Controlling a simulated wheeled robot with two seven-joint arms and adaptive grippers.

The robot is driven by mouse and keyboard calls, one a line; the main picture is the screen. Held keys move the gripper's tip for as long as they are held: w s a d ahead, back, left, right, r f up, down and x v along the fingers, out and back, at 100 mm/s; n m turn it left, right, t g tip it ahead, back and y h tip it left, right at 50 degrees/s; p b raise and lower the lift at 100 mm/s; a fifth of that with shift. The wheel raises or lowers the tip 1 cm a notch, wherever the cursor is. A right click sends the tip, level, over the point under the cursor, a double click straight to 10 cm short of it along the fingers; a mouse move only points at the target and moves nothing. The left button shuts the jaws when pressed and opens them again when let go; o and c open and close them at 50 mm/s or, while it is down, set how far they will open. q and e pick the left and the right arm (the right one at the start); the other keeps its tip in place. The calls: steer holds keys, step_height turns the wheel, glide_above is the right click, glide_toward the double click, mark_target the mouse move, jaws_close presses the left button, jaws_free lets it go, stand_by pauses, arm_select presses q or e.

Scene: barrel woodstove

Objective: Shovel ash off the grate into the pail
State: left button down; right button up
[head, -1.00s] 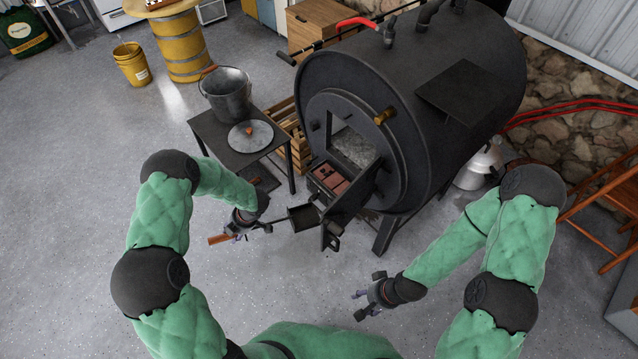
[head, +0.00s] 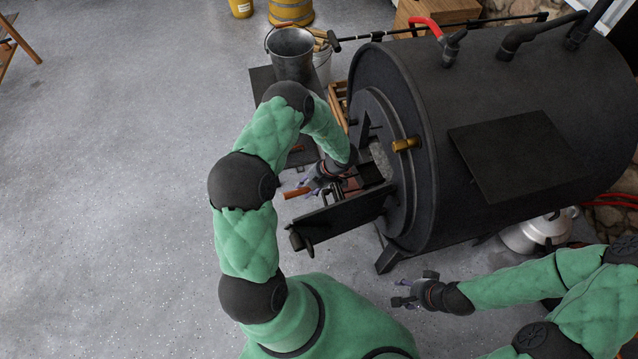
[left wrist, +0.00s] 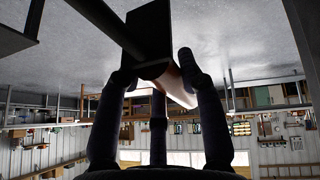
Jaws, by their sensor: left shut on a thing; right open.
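My left gripper (head: 320,184) is shut on the shovel, whose reddish wooden handle (head: 296,192) sticks out to the left. The left wrist view shows the handle (left wrist: 178,86) between the fingers. The dark shovel pan is hard to tell from the dark stove parts near the doorway. A strip of grey ash (head: 382,158) shows inside the barrel stove (head: 510,100); my left arm and the stove front hide most of the opening. The grey metal pail (head: 291,55) stands upright on the small dark table (head: 262,82). My right gripper (head: 403,293) is open and empty, low at the right.
The stove door (head: 342,214) stands open, close in front of my left gripper. A long rod (head: 470,22) runs along the stove top, near a red handle (head: 425,24).

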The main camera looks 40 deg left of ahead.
arm_select(q)
steer(key=shift+s+a, duration=0.1)
steer(key=shift+r+p, duration=0.1)
steer(key=shift+p, duration=0.35)
steer(key=shift+w+d+f+b, duration=0.3)
steer(key=shift+w+f+b, duration=0.2)
steer(key=shift+f, duration=0.1)
steer(key=w+d+f+t+h+b, duration=0.1)
steer(key=w+d+f+t+b, duration=0.1)
steer(key=w+d+f, duration=0.2)
steer(key=shift+w+f, duration=0.55)
steer(key=shift+w, duration=0.95)
steer(key=shift+d+h, duration=0.1)
steer(key=shift+h, duration=0.2)
